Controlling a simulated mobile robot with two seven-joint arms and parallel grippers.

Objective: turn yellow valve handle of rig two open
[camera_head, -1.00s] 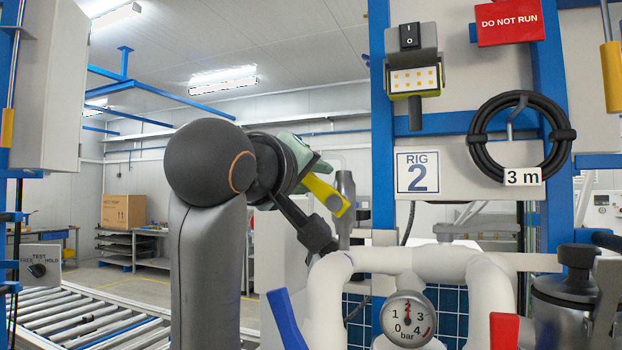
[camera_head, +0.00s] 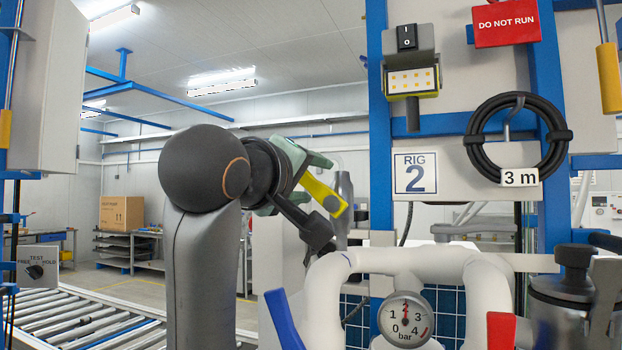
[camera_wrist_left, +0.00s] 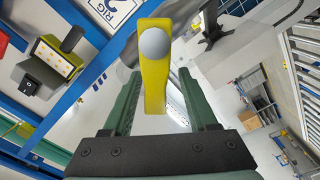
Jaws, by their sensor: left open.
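The yellow valve handle (camera_head: 324,195) is a flat bar beside the RIG 2 sign (camera_head: 416,172), tilted down to the right in the head view. My left gripper (camera_head: 304,183) is at the handle, with its green fingers partly hidden by my own arm. In the left wrist view the handle (camera_wrist_left: 155,88) stands between the two open fingers (camera_wrist_left: 160,92), with a visible gap on each side. A round grey knob (camera_wrist_left: 152,43) sits on the handle's far part. My right gripper is not in view.
White pipes (camera_head: 435,262) with a pressure gauge (camera_head: 406,318) stand below the sign. A blue handle (camera_head: 283,320) and a red handle (camera_head: 501,330) are low at the front. A coiled black cable (camera_head: 473,140) hangs at right. A roller conveyor (camera_head: 90,325) lies at left.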

